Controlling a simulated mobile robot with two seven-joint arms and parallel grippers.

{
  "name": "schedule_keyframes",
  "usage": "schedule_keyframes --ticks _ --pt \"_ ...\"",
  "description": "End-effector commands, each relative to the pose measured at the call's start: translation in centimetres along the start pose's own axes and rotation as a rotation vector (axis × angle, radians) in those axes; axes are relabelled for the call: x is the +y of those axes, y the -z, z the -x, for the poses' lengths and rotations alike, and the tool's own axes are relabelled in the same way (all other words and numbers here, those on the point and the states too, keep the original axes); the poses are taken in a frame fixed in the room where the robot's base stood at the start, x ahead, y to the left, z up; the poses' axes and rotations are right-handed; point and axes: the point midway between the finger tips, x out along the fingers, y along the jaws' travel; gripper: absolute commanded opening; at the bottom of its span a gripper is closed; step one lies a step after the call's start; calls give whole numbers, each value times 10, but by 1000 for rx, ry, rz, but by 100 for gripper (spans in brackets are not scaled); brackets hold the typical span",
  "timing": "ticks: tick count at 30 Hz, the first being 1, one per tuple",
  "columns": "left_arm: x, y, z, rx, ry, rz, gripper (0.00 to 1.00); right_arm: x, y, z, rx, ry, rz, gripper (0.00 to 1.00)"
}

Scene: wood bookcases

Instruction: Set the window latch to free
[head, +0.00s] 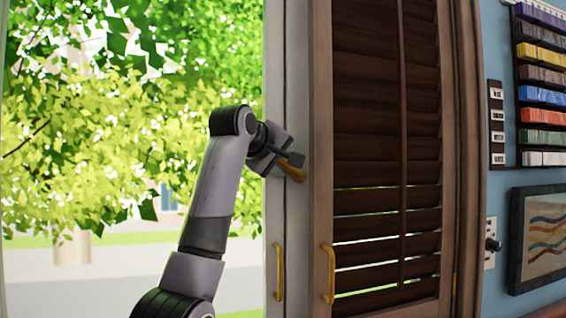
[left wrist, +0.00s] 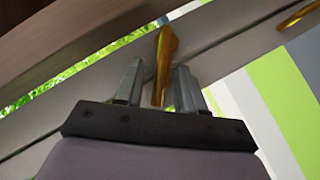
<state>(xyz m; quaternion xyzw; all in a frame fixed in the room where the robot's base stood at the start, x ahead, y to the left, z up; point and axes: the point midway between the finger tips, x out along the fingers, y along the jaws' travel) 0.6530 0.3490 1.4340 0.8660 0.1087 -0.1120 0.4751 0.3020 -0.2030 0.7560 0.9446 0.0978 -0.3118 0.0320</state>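The window latch (head: 293,173) is a small brass lever on the white window frame, partly hidden behind my left gripper in the head view. My left gripper (head: 291,157) is at the latch, with its arm rising from below. In the left wrist view the latch (left wrist: 166,45) stands between the two fingers of the left gripper (left wrist: 157,82). The fingers are apart, with a gap on the left side of the latch; the latch's lower end is close to the right finger, and I cannot tell if they touch. My right gripper is not in view.
A brass pull handle (head: 279,271) is on the window frame below the latch. A dark louvred shutter (head: 385,160) with its own brass handle (head: 328,273) stands just right. A framed picture (head: 541,238) and a wall rack (head: 541,90) are further right.

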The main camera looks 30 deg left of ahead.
Motion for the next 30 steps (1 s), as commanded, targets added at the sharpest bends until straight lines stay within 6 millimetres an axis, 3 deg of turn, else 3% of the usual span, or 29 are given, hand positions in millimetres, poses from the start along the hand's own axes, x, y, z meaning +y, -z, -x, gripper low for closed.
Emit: schedule_keyframes --ticks 5,18,28,30 --pt "-1 0 6 0 -1 0 39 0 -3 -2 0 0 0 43" --pt "-1 0 67 1 -3 0 39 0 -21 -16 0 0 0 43" --pt "0 0 72 0 0 0 39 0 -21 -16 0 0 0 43" --pt "-1 -1 71 -3 -3 -3 16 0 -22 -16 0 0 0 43"
